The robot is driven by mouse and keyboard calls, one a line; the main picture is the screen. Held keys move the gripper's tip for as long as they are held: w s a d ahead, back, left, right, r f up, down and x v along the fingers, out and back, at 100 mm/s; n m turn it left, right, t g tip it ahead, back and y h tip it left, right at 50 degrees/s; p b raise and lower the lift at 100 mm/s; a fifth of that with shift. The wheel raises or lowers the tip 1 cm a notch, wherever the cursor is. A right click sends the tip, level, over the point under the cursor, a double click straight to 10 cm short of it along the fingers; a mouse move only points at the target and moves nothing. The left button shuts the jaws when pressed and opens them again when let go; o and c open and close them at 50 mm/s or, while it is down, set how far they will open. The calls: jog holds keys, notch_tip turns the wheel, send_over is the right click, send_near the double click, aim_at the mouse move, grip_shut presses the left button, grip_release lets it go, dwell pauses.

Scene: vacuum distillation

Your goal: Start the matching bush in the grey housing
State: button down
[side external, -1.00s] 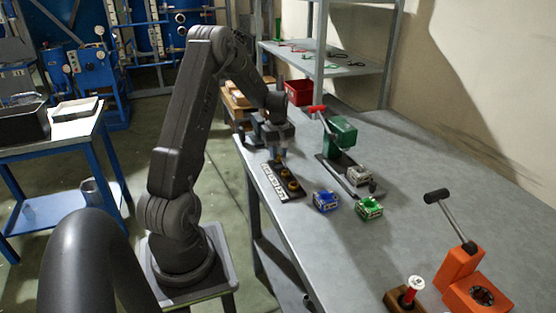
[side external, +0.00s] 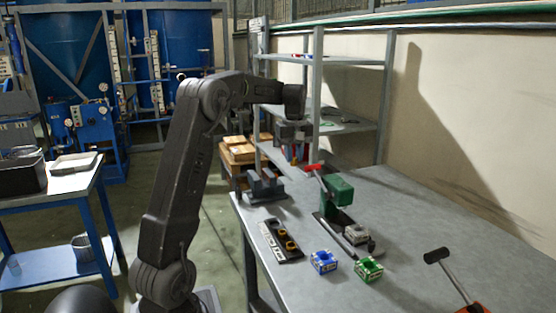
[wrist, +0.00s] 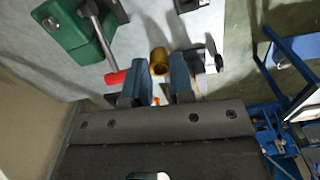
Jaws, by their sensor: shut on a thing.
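My gripper (side external: 294,132) is shut on a brass-coloured bush (wrist: 159,62) and holds it high above the bench, with the red-handled press behind and to the right. In the wrist view the bush shows between the two blue-grey fingertips (wrist: 163,72). In the side view the bush is too small and dark to make out clearly. The grey housing (side external: 356,234) sits on the base of the press, below and to the right of my gripper.
A blue housing (side external: 323,262) and a green housing (side external: 369,269) stand in front of the grey one. The press has a green block (side external: 338,190) and a red-handled lever (side external: 313,167). A grey vice-like block (side external: 266,187) is left of it.

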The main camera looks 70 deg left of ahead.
jog(key=w+d+m, duration=0.5)
jog(key=w+d, duration=1)
jog(key=shift+s+a+f, duration=0.1)
jog(key=shift+a+f, duration=0.05)
jog(key=shift+f, duration=8.35)
jog(key=shift+f, duration=0.65)
jog(key=shift+c, duration=1.8)
grip_release()
jog(key=shift+r, duration=0.1)
notch_tip(320, 180, up, 7)
